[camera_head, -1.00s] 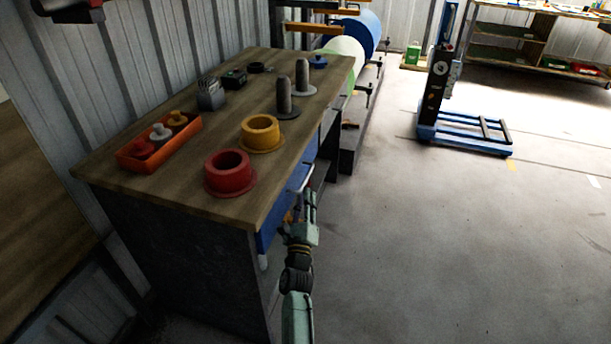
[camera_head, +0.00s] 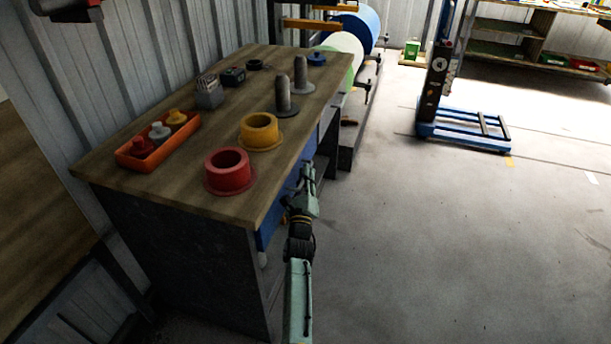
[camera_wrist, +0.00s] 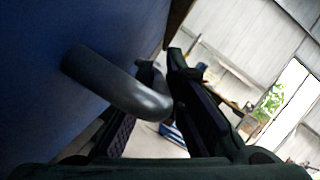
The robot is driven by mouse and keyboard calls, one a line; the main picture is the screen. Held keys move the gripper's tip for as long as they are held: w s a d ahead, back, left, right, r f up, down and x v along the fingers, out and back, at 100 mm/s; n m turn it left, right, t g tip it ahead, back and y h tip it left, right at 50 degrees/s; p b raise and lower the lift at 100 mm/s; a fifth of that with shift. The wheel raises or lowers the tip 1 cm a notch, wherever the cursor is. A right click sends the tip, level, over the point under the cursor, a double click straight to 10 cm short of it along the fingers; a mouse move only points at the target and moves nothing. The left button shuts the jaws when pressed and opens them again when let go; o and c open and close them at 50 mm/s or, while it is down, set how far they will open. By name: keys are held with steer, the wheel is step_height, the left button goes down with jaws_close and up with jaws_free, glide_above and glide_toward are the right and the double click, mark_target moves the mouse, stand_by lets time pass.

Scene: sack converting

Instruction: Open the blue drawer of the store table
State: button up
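The store table (camera_head: 215,115) stands at left in the head view. The blue drawer (camera_head: 267,230) shows as a narrow strip below its right edge, partly hidden by my arm, and looks shut. In the wrist view the blue drawer front (camera_wrist: 45,75) fills the left side, and its dark grey bar handle (camera_wrist: 115,85) sticks out toward my fingers. My gripper (camera_wrist: 165,75) has its fingers apart, with the curved end of the handle between or just above them; firm contact cannot be made out. In the head view my gripper (camera_head: 306,175) is beside the table's right edge.
On the tabletop are a red ring (camera_head: 229,170), a yellow ring (camera_head: 259,131), an orange tray (camera_head: 150,157) and grey posts (camera_head: 283,95). A blue-based lift (camera_head: 465,135) stands at the back. The floor (camera_head: 440,240) right of the table is clear.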

steer(key=shift+d+f, duration=0.1)
jaws_close()
stand_by(0.3)
steer(key=shift+d+f+b, duration=0.1)
steer(key=shift+d+b, duration=0.1)
steer(key=shift+b, duration=0.2)
steer(key=s+d+b, duration=0.3)
steer(key=d+b, duration=0.4)
steer(key=d, duration=0.3)
steer(key=s+d+b, duration=0.3)
steer(key=d+b, duration=0.5)
steer(key=d, duration=0.2)
steer(key=s+d+b, duration=0.4)
steer(key=d+b, duration=0.4)
steer(key=d, duration=0.2)
steer(key=shift+w, duration=0.1)
steer(key=shift+o, duration=1.7)
jaws_free()
steer(key=shift+r, duration=0.2)
